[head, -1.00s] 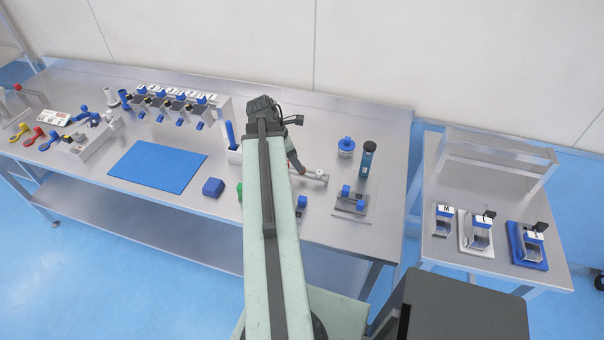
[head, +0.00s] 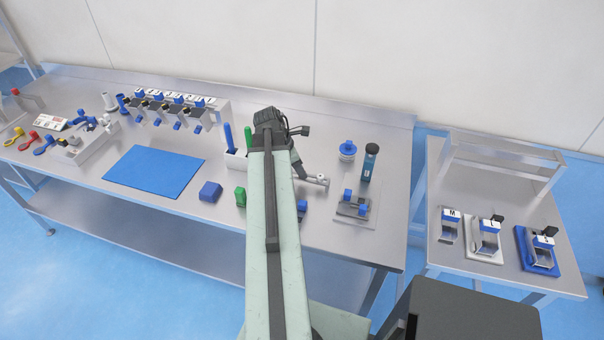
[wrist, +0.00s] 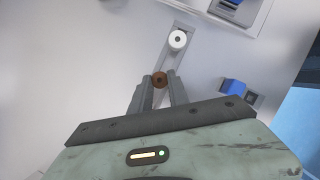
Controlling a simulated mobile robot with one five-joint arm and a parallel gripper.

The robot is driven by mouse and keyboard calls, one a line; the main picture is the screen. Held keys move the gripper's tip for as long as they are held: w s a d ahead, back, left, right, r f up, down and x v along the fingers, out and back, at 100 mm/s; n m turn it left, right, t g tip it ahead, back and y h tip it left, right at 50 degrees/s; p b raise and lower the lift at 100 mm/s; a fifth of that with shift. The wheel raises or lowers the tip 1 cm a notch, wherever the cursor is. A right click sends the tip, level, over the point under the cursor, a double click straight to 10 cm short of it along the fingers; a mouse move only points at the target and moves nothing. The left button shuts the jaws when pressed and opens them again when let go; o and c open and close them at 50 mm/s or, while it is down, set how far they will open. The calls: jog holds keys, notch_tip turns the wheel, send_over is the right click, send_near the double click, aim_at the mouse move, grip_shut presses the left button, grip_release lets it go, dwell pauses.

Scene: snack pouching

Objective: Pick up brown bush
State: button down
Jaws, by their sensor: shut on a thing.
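The brown bush (wrist: 159,79) is a small round piece with a hole, between the two grey fingertips of my gripper (wrist: 160,82) in the wrist view. The fingers are shut on it. A white bush (wrist: 178,40) stands just beyond it on a narrow metal rail. In the head view my gripper (head: 299,172) is at the left end of that rail (head: 316,181), partly behind my arm. The brown bush cannot be made out there. I cannot tell whether it is clear of the rail.
A fixture with blue blocks (head: 353,204) stands right of my gripper. A dark bottle (head: 369,163) and a blue-topped round part (head: 347,150) stand behind it. A blue mat (head: 154,172), a blue block (head: 210,191) and a green block (head: 240,197) lie to the left.

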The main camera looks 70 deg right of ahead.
notch_tip(320, 180, up, 10)
jog(key=p, duration=1)
jog(key=shift+f, duration=0.1)
